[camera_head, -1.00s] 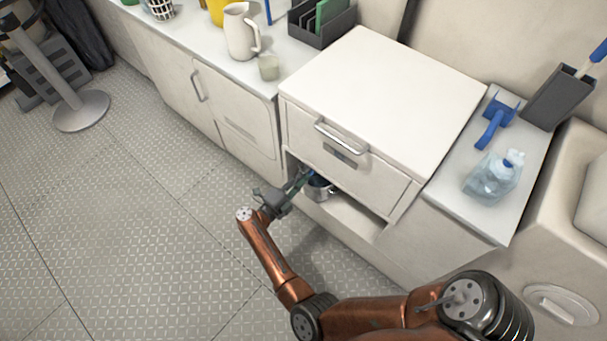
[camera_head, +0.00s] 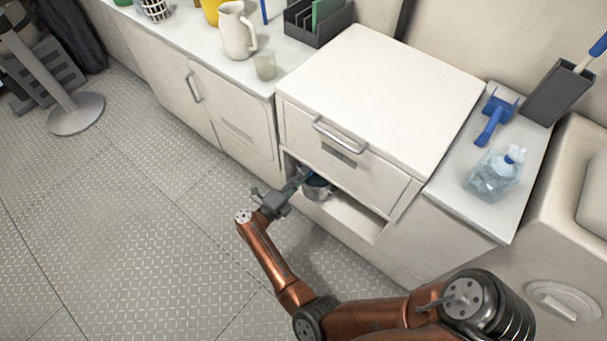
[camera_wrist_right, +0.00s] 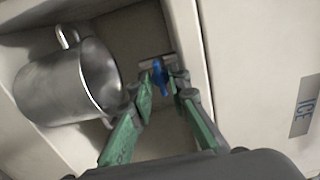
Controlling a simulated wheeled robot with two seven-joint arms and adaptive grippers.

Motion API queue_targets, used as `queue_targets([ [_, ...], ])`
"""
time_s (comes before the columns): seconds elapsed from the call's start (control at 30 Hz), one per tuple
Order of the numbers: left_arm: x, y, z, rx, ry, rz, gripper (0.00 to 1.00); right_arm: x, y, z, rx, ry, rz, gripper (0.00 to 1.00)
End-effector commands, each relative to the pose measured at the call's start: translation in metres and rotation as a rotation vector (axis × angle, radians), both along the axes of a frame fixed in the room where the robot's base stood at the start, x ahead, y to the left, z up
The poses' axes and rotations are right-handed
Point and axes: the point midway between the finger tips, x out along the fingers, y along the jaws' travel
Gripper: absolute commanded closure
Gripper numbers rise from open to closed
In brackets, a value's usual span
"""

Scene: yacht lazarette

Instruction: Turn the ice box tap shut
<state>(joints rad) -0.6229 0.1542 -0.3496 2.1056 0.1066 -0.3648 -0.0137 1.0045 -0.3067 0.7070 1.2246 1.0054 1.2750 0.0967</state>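The tap (camera_wrist_right: 160,76) has a blue lever, seen in the recess in the right wrist view. My right gripper (camera_head: 300,176) reaches into this recess; its green-padded fingers (camera_wrist_right: 162,84) are partly spread, one on each side of the blue lever. I see no firm grip, though contact at the tips is hard to judge. My left gripper is not in view.
A metal mug (camera_wrist_right: 65,85) stands in the recess beside the tap and close to my fingers. The recess walls are tight around my gripper.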

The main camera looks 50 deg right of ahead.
Motion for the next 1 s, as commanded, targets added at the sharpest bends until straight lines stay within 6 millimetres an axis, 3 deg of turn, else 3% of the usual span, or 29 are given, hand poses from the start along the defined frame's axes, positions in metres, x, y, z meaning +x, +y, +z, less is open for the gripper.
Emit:
queue_targets([
  [0.2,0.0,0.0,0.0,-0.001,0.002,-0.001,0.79,0.0,0.0,0.0,0.0,0.001,0.0,0.68],
  [0.57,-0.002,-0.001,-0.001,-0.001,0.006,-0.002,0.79,0.0,0.003,0.0,-0.001,0.001,0.0,0.67],
  [1.0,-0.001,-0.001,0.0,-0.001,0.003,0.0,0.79,-0.004,0.062,-0.001,0.001,0.002,0.002,0.67],
])
